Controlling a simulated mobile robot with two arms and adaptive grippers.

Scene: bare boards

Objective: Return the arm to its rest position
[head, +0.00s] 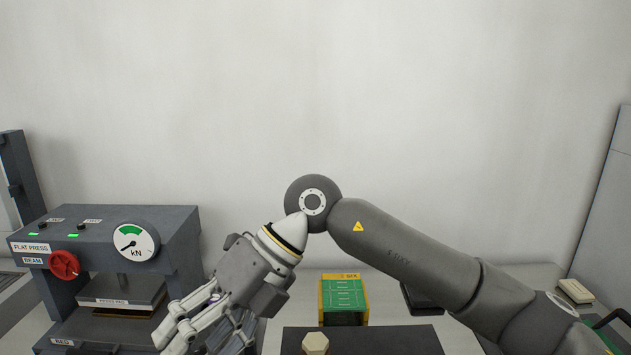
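My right arm comes in from the right, bends at a grey elbow joint and reaches down to the left. My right gripper (172,338) hangs at the lower left, in front of the flat press, with its fingers pointing down and left. The fingers overlap in this view, so I cannot tell how far apart they are. I see no object clearly held in them. My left arm and gripper are out of view.
A flat press (185,238) with a gauge and red knob stands at left. A yellow-framed holder (323,297) with green boards stands behind a dark mat (385,342). A cream hexagonal piece (315,343) is at the mat. A beige block (575,291) lies far right.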

